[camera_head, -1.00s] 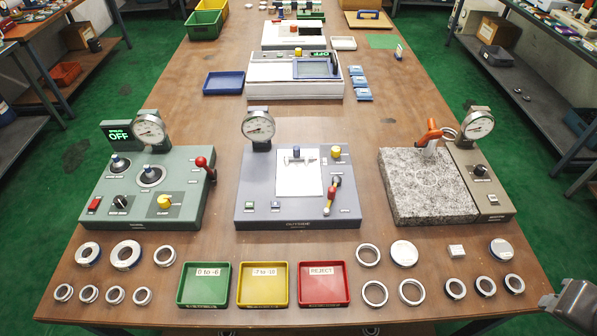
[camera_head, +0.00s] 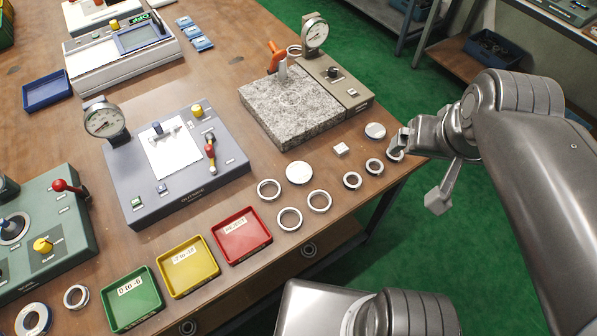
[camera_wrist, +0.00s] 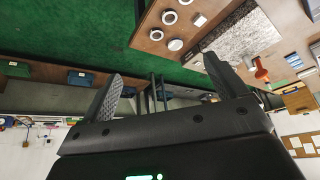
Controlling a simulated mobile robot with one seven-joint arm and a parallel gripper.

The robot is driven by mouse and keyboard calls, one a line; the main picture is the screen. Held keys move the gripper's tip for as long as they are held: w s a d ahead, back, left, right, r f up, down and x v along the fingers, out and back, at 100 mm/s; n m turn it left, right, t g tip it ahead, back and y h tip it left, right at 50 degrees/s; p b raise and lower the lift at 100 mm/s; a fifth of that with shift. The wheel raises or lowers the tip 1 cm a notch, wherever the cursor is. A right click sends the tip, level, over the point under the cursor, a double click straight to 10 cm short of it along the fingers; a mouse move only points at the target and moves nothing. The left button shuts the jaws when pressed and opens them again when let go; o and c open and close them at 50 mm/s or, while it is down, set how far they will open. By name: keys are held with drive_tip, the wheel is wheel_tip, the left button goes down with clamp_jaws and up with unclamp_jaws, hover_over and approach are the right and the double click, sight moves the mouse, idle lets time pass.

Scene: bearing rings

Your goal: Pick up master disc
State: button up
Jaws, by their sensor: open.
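Two plain discs lie on the table, and I cannot tell for sure which is the master disc. One disc with a dark rim (camera_head: 375,130) lies in front of the granite plate's right end; it also shows in the wrist view (camera_wrist: 176,45). A paler disc (camera_head: 299,173) lies further left, near loose rings. My gripper (camera_wrist: 163,68) is open and empty, its two fingers wide apart. In the head view the end of my arm is at the table's right edge, right of the dark-rimmed disc, partly hiding a ring.
A small white block (camera_head: 340,148) and small rings (camera_head: 352,180) lie close to the dark-rimmed disc. The granite plate (camera_head: 290,108) with its dial gauge stands behind. Green, yellow and red trays (camera_head: 242,236) are at the front. Floor is open right of the table.

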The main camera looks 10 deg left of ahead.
drive_tip(key=w+a+f+g, duration=0.1)
drive_tip(key=w+a+f, duration=0.2)
drive_tip(key=w+a, duration=0.2)
drive_tip(key=n+g, duration=0.3)
drive_tip(key=g, duration=0.1)
hover_over(299, 172)
wheel_tip(299, 172, down, 15)
drive_tip(key=f, duration=0.5)
drive_tip(key=shift+s+a+f, duration=0.15)
drive_tip(key=shift+s, duration=0.1)
drive_tip(key=shift+w+f, duration=0.15)
drive_tip(key=shift+f, duration=1.2)
drive_tip(key=shift+w+f, duration=0.15)
drive_tip(key=shift+f, duration=1.15)
drive_tip(key=c, duration=1.4)
drive_tip(key=shift+r, duration=0.1)
